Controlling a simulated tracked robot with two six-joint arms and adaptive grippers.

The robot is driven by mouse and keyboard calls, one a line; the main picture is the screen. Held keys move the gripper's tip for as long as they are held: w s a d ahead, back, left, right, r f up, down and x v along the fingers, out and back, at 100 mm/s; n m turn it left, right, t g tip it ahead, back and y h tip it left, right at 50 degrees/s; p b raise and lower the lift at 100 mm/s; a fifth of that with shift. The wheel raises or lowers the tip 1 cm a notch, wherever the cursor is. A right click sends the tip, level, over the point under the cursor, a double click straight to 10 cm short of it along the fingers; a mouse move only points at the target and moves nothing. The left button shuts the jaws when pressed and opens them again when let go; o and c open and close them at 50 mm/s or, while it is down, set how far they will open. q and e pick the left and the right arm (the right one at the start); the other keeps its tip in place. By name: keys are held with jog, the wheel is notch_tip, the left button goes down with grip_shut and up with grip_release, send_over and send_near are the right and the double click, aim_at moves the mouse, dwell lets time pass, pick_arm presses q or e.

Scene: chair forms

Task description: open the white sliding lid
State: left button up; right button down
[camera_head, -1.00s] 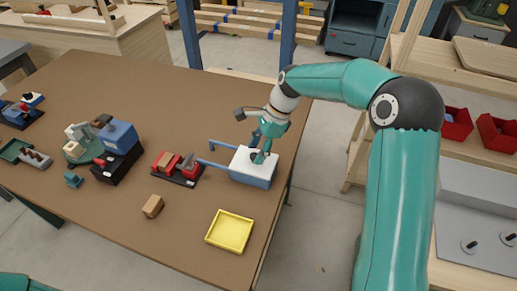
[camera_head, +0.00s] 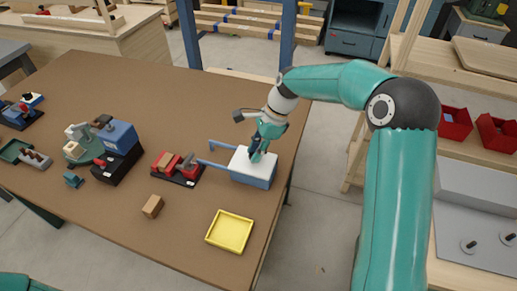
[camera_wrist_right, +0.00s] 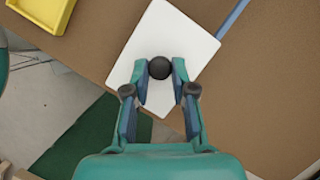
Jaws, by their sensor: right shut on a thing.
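The white sliding lid (camera_head: 241,163) lies flat on a blue box (camera_head: 249,182) near the table's right edge. Two blue rails (camera_head: 212,163) stretch from the box to the left. In the right wrist view the lid (camera_wrist_right: 182,32) is a white plate with a round dark knob (camera_wrist_right: 160,68). My right gripper (camera_head: 257,156) reaches down onto the lid. In the right wrist view its fingertips (camera_wrist_right: 160,73) are shut on the knob from both sides. The lid covers the box, so its inside is hidden. My left gripper is out of view.
A yellow tray (camera_head: 229,231) and a wooden block (camera_head: 152,206) stand nearer on the brown table (camera_head: 180,100). A red vise-like tool (camera_head: 179,168) sits just beyond the rails' left ends. The table behind the rails is mostly clear.

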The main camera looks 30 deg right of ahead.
jog(key=w+a+p, duration=0.5)
jog(key=w+a, duration=0.1)
jog(key=w, duration=0.1)
jog(key=shift+w+a, duration=0.35)
jog(key=c, duration=0.9)
grip_release()
jog(key=shift+c, duration=0.2)
jog(key=shift+r, duration=0.1)
jog(key=v, duration=1.1)
jog(key=shift+d+r, duration=0.2)
jog(key=shift+r, duration=0.15)
jog(key=shift+s, duration=0.1)
